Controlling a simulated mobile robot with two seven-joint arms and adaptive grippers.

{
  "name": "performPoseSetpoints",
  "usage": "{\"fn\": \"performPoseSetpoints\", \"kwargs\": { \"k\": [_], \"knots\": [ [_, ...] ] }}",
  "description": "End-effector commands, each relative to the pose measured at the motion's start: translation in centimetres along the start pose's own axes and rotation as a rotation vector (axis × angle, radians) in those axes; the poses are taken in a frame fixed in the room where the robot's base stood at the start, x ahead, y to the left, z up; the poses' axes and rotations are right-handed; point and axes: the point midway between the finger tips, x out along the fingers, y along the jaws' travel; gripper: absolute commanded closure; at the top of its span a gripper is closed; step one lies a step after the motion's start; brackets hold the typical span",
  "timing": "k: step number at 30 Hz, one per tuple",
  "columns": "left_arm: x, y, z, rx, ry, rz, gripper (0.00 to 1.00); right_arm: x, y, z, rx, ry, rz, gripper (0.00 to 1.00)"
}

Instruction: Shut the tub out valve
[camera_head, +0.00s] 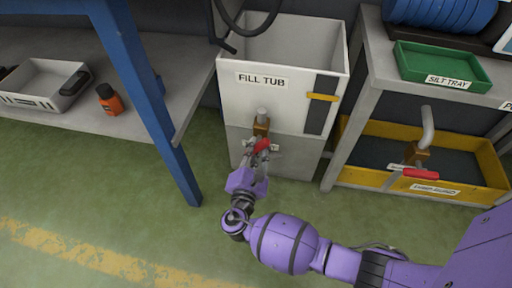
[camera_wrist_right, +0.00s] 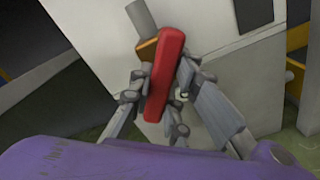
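The white fill tub (camera_head: 257,90), labelled "FILL TUB", stands in the middle of the head view. A brass valve (camera_head: 261,127) sits low on its front, below a grey pipe stub. Its red handle (camera_head: 262,146) slants in the head view and fills the middle of the right wrist view (camera_wrist_right: 165,75). My right gripper (camera_head: 257,158) is at this handle, with a finger close against each side of it; it looks shut on the handle. The fingers also show in the wrist view (camera_wrist_right: 163,90). My left gripper is not in view.
At right, a grey rack holds a green silt tray (camera_head: 440,65) above a yellow bin (camera_head: 365,172) with another red-handled valve (camera_head: 420,173). A blue post (camera_head: 150,95) stands left of the tub.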

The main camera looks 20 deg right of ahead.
Motion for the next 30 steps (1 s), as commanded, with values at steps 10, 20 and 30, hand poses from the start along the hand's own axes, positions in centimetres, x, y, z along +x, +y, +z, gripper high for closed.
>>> {"fn": "performPoseSetpoints", "kwargs": {
  "k": [10, 20, 30],
  "knots": [
    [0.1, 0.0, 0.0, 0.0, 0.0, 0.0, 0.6, -0.1, -0.1, -0.1, 0.033, 0.0, -0.001, 1.0],
    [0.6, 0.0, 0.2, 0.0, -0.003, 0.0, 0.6, -0.1, -0.1, -0.1, 0.237, 0.002, -0.003, 1.0],
    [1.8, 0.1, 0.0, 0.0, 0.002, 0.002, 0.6, -0.1, 0.1, -0.1, 0.552, 0.001, -0.003, 1.0]
  ]
}}
